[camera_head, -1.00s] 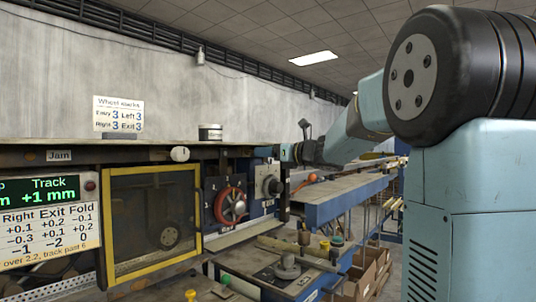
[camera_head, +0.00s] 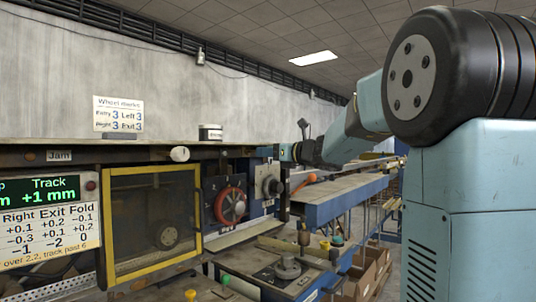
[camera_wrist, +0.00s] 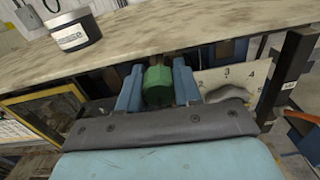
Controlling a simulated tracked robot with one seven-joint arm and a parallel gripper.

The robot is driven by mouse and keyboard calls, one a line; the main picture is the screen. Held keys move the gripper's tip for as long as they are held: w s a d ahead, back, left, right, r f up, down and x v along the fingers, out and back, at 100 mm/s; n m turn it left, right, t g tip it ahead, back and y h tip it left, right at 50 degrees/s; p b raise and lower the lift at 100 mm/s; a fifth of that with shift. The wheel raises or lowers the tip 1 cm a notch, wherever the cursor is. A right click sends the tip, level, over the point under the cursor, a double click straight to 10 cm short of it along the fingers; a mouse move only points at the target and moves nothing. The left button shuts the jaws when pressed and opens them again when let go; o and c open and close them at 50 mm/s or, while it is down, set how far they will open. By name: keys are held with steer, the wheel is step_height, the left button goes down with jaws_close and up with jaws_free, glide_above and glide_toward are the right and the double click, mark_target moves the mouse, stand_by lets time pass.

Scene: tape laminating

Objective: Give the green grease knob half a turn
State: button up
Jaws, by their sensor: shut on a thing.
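The green grease knob (camera_wrist: 158,86) shows in the wrist view below the edge of a worn shelf. The two blue fingers of my gripper (camera_wrist: 158,90) stand on either side of it and are shut on it. In the head view my gripper (camera_head: 285,152) is at the end of the shelf, beside the grey dial panel. The knob cannot be made out there. Any mark showing how far the knob is turned is not visible.
A grease tin (camera_wrist: 75,30) stands on the shelf, also seen in the head view (camera_head: 210,132). A numbered plate (camera_wrist: 232,80) and a dark upright post (camera_wrist: 288,75) are right of the gripper. A red handwheel (camera_head: 230,205) and a conveyor (camera_head: 335,200) are below.

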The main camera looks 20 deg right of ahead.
steer(key=shift+n, duration=1.2)
steer(key=shift+f, duration=0.1)
steer(key=o, duration=1)
steer(key=shift+o, duration=0.2)
steer(key=v, duration=1.4)
steer(key=shift+w, duration=0.1)
